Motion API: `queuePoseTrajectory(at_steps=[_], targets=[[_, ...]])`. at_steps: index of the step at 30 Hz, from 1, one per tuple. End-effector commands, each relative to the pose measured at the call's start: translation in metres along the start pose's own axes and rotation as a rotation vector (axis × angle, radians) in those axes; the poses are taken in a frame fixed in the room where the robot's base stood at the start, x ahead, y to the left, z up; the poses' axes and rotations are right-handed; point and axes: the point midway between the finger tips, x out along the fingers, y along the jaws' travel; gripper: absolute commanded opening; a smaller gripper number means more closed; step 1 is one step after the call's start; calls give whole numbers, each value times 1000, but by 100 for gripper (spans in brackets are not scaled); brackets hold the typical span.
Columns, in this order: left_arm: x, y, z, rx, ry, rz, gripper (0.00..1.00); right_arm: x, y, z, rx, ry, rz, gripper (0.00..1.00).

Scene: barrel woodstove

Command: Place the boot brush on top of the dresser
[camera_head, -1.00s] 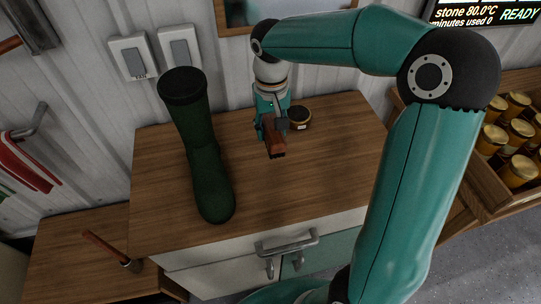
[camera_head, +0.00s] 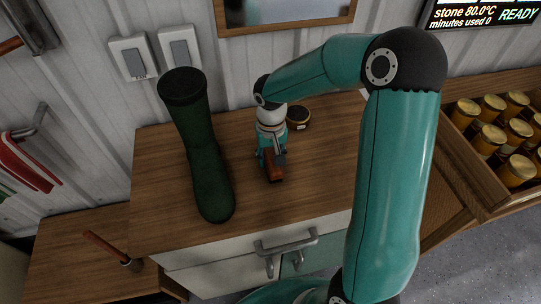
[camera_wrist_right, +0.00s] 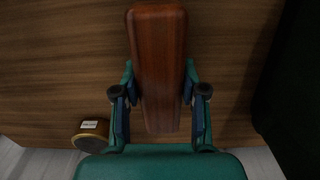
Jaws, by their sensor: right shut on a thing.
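Whether the brush touches the dresser top I cannot tell. My left gripper is not in view.
A dark green boot (camera_head: 205,150) stands on the dresser left of the brush. A small round tin (camera_head: 298,118) sits at the back; it also shows in the wrist view (camera_wrist_right: 91,135). A lower wooden surface (camera_head: 80,260) holds a wooden-handled tool (camera_head: 110,249). A crate of jars (camera_head: 480,180) is at right.

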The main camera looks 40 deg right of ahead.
Motion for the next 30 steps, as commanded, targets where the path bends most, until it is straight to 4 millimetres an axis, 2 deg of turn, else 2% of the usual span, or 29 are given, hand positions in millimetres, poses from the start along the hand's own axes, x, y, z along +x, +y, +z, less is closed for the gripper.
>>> queuePoseTrajectory(at_steps=[4,5,9,22,26,30], targets=[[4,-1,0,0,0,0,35,3,0,0,0,1,0,0],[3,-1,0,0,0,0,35,2,0,0,0,0,0,45],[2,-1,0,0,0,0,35,2,0,0,0,0,0,67],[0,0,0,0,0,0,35,-4,0,-1,-1,2,0,67],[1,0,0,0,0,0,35,-21,0,-2,1,5,-1,67],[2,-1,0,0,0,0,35,-48,-1,-2,-1,7,-2,67]])
